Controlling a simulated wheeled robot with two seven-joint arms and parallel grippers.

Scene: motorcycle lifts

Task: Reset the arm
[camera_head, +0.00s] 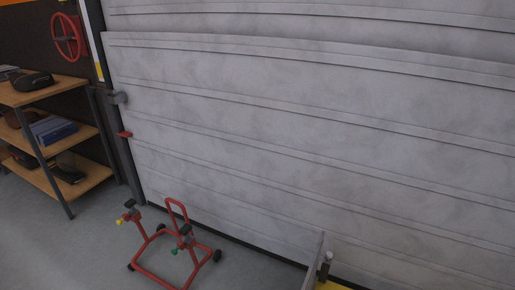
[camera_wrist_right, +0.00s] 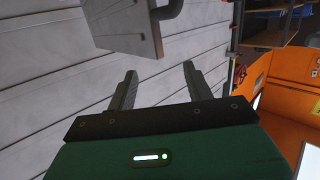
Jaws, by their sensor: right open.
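My right gripper (camera_wrist_right: 158,88) shows in the right wrist view, with its two dark fingers spread apart and nothing between them. A grey panel with a dark bar (camera_wrist_right: 125,25) is just beyond the fingertips, near the top. I cannot tell whether the fingers touch it; a gap seems to show. In the head view neither of my grippers is visible. My left gripper is out of view.
A large grey slatted shutter (camera_head: 300,110) fills most of the head view. A red wheeled stand (camera_head: 170,245) is on the floor before it. A wooden shelf unit (camera_head: 60,90) stands at left, below a red wheel (camera_head: 67,36). Grey floor (camera_head: 90,245) is clear at lower left.

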